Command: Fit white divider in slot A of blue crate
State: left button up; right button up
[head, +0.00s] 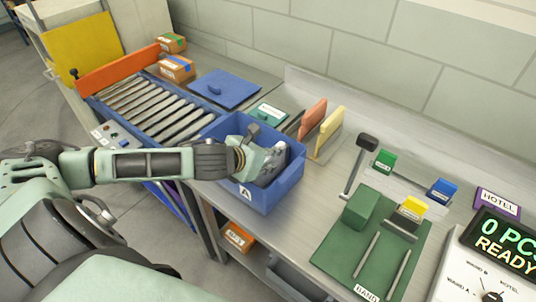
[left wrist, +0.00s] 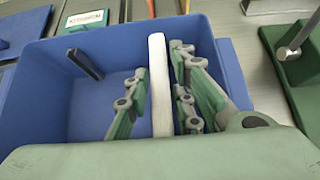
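The blue crate (head: 284,186) stands on the bench in the head view, with a label A (head: 245,191) on its front wall. Its blue wall also shows in the left wrist view (left wrist: 40,65). The white divider (left wrist: 159,85) shows edge-on in the left wrist view, upright over or inside the crate; how deep its lower edge sits is hidden. In the head view this gripper (head: 266,160) reaches into the crate and hides the divider. A dark bar (left wrist: 85,64) sits at a crate wall. My right gripper is not in view.
Orange (head: 311,118) and yellow (head: 329,130) panels stand upright behind the crate. A roller conveyor (head: 150,105) and a flat blue panel (head: 225,88) lie to the left. A green fixture board (head: 345,262) with a dark-knobbed lever (head: 360,160) is at the right.

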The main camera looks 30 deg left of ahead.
pick_arm(q)
jog(key=shift+o, duration=1.2)
jog(key=shift+v, duration=6.05)
